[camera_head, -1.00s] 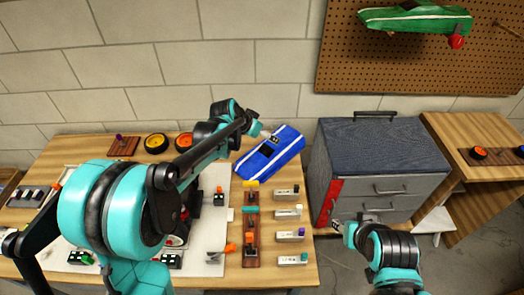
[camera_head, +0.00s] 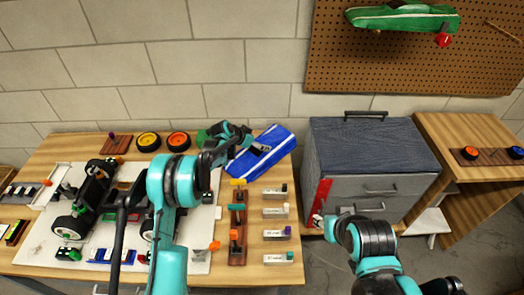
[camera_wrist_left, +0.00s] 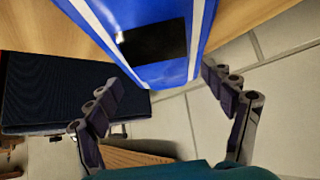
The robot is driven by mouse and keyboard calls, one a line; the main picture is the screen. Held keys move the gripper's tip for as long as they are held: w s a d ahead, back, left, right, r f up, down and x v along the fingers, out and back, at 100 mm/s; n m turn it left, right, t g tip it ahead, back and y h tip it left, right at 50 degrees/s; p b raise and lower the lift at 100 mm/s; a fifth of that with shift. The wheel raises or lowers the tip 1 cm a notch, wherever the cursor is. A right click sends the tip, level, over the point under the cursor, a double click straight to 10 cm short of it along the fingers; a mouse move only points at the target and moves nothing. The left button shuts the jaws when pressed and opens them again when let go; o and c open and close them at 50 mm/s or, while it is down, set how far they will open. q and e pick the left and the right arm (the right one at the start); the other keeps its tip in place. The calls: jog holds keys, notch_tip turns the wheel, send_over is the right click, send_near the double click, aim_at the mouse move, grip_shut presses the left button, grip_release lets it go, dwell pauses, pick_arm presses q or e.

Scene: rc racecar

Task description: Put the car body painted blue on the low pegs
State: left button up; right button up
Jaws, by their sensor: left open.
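The blue car body (camera_head: 268,148), with white stripes and a dark window, lies at the back right of the wooden table. My left gripper (camera_head: 242,140) is at its left end in the head view. In the left wrist view the blue body (camera_wrist_left: 172,72) shows between the spread fingers of my left gripper (camera_wrist_left: 163,88); I cannot tell whether they touch it. A green car body (camera_head: 403,18) hangs on the pegboard (camera_head: 400,65).
A grey cabinet (camera_head: 370,145) with drawers stands right of the table (camera_head: 285,271). A black chassis (camera_head: 92,195) with wheels is on a white mat (camera_head: 35,248). Several small labelled blocks line the table's right side. Orange and yellow wheels lie at the back.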

pick_arm(q)
jog(key=b+x, duration=0.1)
jog(key=x, duration=0.3)
jog(key=shift+w+f, duration=0.1)
jog(key=shift+f, duration=0.05)
jog(key=shift+c, duration=0.9)
jog(key=c, duration=1.2)
jog(key=shift+r, duration=0.2)
